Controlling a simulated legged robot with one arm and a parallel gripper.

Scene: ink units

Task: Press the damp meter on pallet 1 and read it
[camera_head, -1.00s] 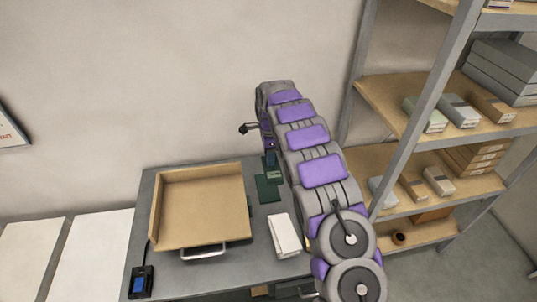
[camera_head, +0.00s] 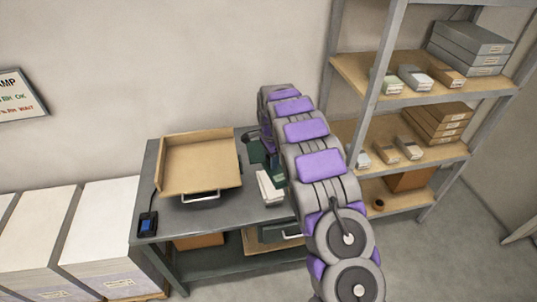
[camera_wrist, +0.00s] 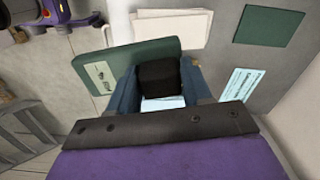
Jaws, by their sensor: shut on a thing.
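My gripper (camera_wrist: 160,88) is shut on a dark block (camera_wrist: 160,74) in the wrist view. A green piece with a white label (camera_wrist: 130,65) shows beside and behind the block; I cannot tell whether they are joined. In the head view my gripper (camera_head: 268,160) is over the right part of the bench, mostly hidden by my arm. I cannot tell whether the held block is the damp meter. A small black device with a blue screen (camera_head: 148,223) lies at the bench's front left corner. Paper stacks (camera_head: 105,240) stand at left on a pallet (camera_head: 150,296); their label numbers are unreadable.
A grey bench (camera_head: 215,217) holds a brown tray (camera_head: 200,165) and a white pad (camera_head: 268,188). Shelving (camera_head: 380,120) with boxes stands at right. A partly cut-off wall sign (camera_head: 22,95) hangs at left. Floor is open at front right.

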